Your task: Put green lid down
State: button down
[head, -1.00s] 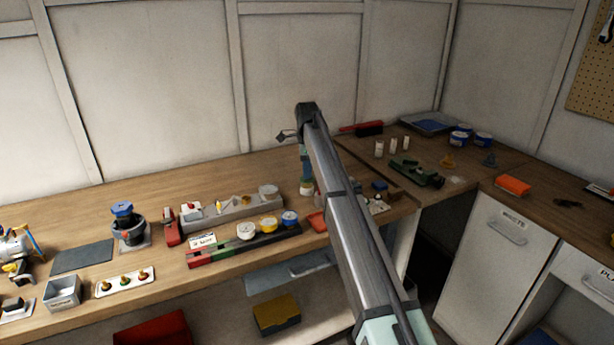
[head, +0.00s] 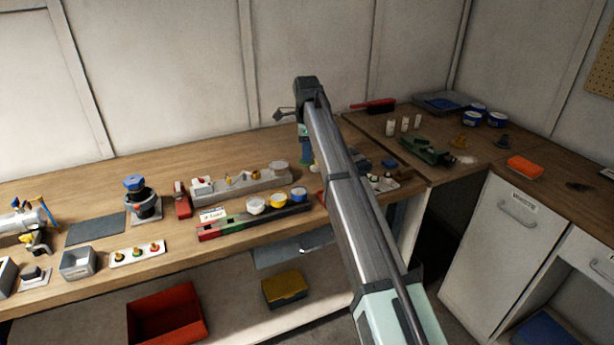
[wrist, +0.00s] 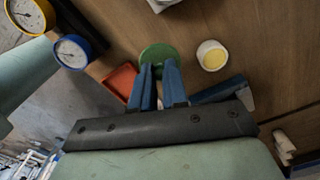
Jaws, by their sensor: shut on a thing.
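The green lid (wrist: 157,54) is a round disc at the tips of my gripper's two blue fingers in the wrist view. My gripper (wrist: 157,70) is shut on it, with the fingers close together and pointing down at the wooden bench. In the head view my gripper (head: 306,160) is low over the back of the bench, left of my arm. I cannot make out the lid there. I cannot tell whether the lid touches the bench.
A red tray (wrist: 120,81) lies close left of the fingers. A blue-rimmed gauge (wrist: 71,51) and a yellow-rimmed gauge (wrist: 27,14) are further left. Bare wood (wrist: 115,25) shows beyond the lid. A long grey block (head: 240,183) stands left of my gripper in the head view.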

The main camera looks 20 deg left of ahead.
notch_tip(320, 180, down, 8)
jog(key=shift+f, duration=0.1)
dwell(0.4)
jog(key=shift+f, duration=0.1)
jog(key=c, duration=1.1)
grip_release()
jog(key=shift+c, duration=0.2)
jog(key=shift+w, duration=0.1)
notch_tip(320, 180, up, 12)
jog(key=shift+r, duration=0.2)
